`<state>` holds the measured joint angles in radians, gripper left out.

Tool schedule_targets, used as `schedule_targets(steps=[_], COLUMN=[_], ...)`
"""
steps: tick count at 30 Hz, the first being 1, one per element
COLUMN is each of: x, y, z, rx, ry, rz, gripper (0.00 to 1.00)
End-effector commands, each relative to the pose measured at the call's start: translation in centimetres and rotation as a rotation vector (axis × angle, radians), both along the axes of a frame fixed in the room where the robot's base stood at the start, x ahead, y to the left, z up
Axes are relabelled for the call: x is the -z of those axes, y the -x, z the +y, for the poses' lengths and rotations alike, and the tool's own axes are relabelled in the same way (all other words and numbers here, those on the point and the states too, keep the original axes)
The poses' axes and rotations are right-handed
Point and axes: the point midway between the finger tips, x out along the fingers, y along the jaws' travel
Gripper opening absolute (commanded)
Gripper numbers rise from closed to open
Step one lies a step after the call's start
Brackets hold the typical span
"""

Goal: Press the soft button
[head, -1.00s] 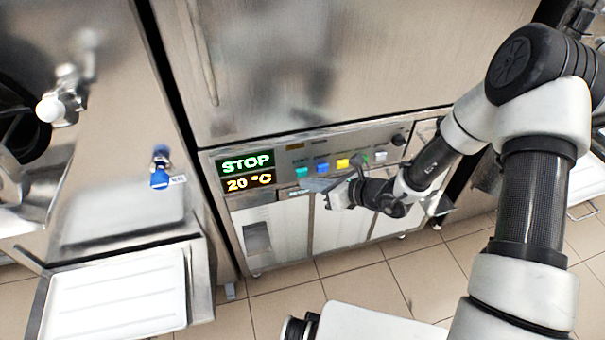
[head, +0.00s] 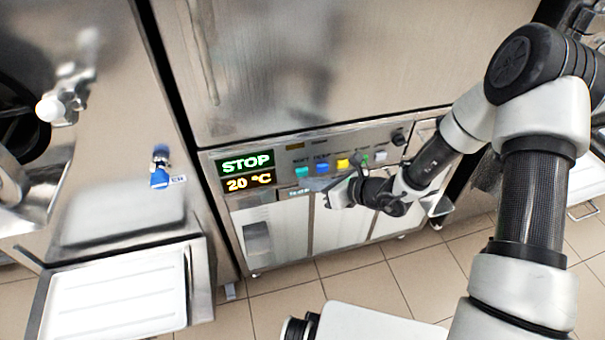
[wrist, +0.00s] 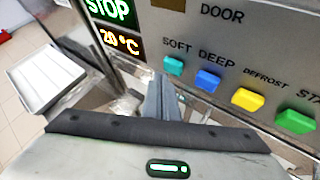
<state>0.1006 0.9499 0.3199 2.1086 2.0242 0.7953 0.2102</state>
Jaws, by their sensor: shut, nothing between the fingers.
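The soft button (wrist: 173,66) is a teal block under the word SOFT on the freezer's control panel. It is the leftmost of the coloured buttons and also shows in the head view (head: 302,172). My gripper (wrist: 161,84) is shut and empty. In the wrist view its grey-blue fingers point up at the panel, with their tips just below and left of the soft button. I cannot tell how far the tips are from the panel. In the head view my gripper's body is in front of the panel's lower edge, below the buttons.
Right of the soft button are the blue deep button (wrist: 208,80), yellow defrost button (wrist: 248,100) and a green button (wrist: 296,121). The display (head: 247,170) reads STOP and 20 °C. A white tray (head: 70,322) is at lower left.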

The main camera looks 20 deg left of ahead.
Motion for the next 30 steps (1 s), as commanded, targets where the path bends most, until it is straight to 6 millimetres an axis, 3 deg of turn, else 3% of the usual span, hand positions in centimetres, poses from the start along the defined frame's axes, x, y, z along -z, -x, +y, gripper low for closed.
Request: schedule_targets(steps=[30], x=[0.01], y=[-0.93], z=[0.64], rx=[-0.001], ry=[0.0], rz=[0.0], gripper=[0.0])
